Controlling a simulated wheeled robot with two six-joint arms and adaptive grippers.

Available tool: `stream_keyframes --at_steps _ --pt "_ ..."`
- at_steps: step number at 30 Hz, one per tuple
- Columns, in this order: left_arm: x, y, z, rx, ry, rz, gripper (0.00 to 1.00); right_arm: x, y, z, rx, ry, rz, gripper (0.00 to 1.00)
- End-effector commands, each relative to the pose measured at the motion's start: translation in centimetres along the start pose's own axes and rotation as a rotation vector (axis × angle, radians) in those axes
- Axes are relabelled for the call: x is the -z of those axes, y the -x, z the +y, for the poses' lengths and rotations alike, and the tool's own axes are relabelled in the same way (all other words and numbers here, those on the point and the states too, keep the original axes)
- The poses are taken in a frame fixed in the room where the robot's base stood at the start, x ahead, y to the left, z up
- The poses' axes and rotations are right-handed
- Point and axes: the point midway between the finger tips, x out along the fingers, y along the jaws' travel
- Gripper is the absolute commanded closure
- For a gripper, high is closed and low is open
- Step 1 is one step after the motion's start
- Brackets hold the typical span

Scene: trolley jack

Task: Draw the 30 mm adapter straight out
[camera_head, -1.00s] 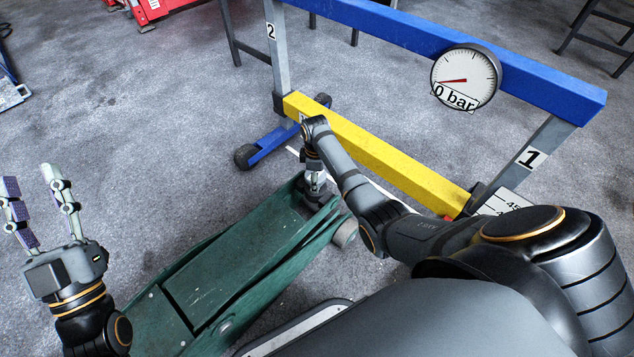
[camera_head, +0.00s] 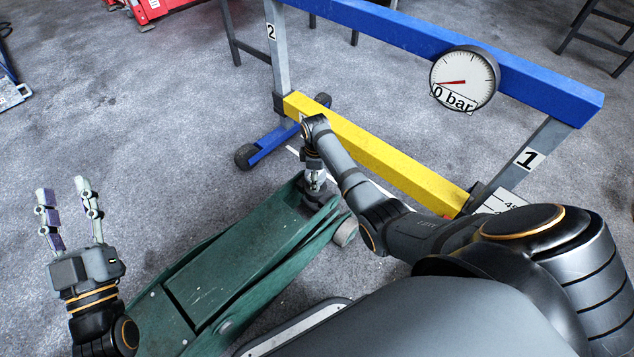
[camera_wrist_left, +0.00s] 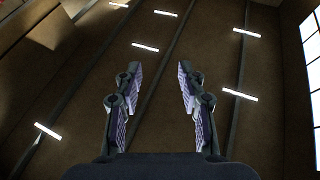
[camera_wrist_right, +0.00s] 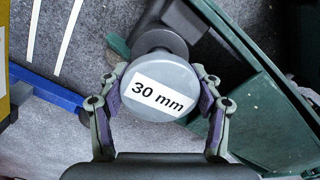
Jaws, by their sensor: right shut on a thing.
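The 30 mm adapter (camera_wrist_right: 160,84) is a grey round piece with a white "30 mm" label, seen from above in the right wrist view. My right gripper (camera_wrist_right: 165,90) is shut on it, one finger on each side. In the head view my right gripper (camera_head: 315,178) points down at the far end of the green trolley jack (camera_head: 225,270), and the adapter is mostly hidden there. Whether its lower end still sits in the jack's saddle is hard to tell. My left gripper (camera_head: 68,212) is open and empty, raised at the left; the left wrist view shows only ceiling between its fingers.
A press frame with a blue top beam (camera_head: 400,25) and a yellow lower beam (camera_head: 370,150) stands behind the jack, close to my right wrist. A gauge (camera_head: 464,80) reads 0 bar.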

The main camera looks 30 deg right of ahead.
Motion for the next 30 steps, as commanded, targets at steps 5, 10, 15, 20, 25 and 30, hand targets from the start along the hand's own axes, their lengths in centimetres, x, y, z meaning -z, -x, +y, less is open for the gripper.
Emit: stream_keyframes --at_steps 5,10,15,20,25,30 --pt "-0.8 0.1 0.0 0.001 0.003 -0.037 0.60 0.1 0.3 0.1 -0.003 0.000 0.002 0.73" --pt "-1.7 0.3 0.0 0.002 0.006 -0.073 0.60 0.1 0.4 0.1 -0.003 0.000 0.002 0.73" --pt "-2.5 0.5 0.0 0.002 0.009 -0.108 0.60 0.1 0.5 0.1 -0.003 0.000 0.002 0.73" --pt "-3.3 0.8 0.0 0.002 0.011 -0.143 0.60 0.1 0.5 0.1 -0.003 0.000 0.002 0.73" --pt "-4.2 1.1 0.0 0.003 0.014 -0.179 0.60 0.1 0.6 0.1 -0.003 0.000 0.002 0.73" --pt "-5.0 1.4 0.0 0.003 0.017 -0.215 0.60 0.1 0.7 0.1 -0.003 0.000 0.002 0.73"
